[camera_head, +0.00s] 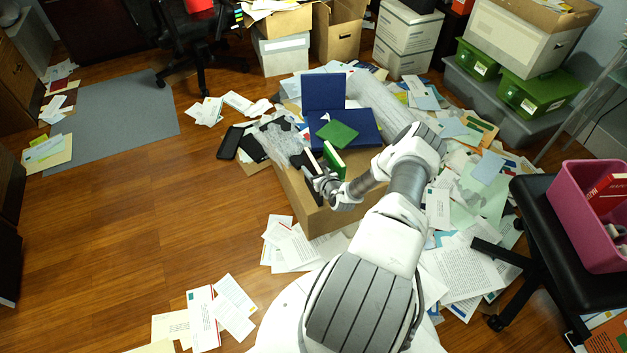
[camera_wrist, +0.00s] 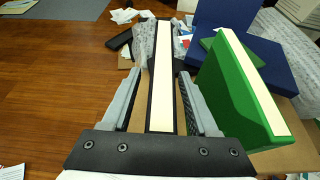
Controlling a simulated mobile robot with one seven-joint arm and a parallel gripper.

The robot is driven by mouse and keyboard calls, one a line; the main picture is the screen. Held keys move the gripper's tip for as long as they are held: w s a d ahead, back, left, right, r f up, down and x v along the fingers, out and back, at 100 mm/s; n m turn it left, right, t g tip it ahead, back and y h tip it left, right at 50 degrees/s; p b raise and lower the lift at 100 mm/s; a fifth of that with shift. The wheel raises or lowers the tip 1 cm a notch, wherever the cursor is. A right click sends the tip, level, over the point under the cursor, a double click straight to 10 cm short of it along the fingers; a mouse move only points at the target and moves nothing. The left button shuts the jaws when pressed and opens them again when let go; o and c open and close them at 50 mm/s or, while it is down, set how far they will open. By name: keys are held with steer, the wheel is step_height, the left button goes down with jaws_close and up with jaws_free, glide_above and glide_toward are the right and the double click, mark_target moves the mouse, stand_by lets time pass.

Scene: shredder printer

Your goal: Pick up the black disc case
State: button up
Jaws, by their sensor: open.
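A black case with a cream edge (camera_wrist: 163,75), which looks like the black disc case, stands on edge in the wrist view and runs away from me. My gripper (camera_wrist: 160,75) is open, with one finger on each side of the case. I cannot tell whether either finger touches it. There the case is partly hidden by the gripper.
A green book (camera_wrist: 238,90) with a cream edge stands close to the right finger. Clear wrapping (camera_head: 277,135) is at the box's left. Papers surround the box; the wooden floor at left is mostly clear.

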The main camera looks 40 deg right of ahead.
jaws_close()
stand_by(1.4)
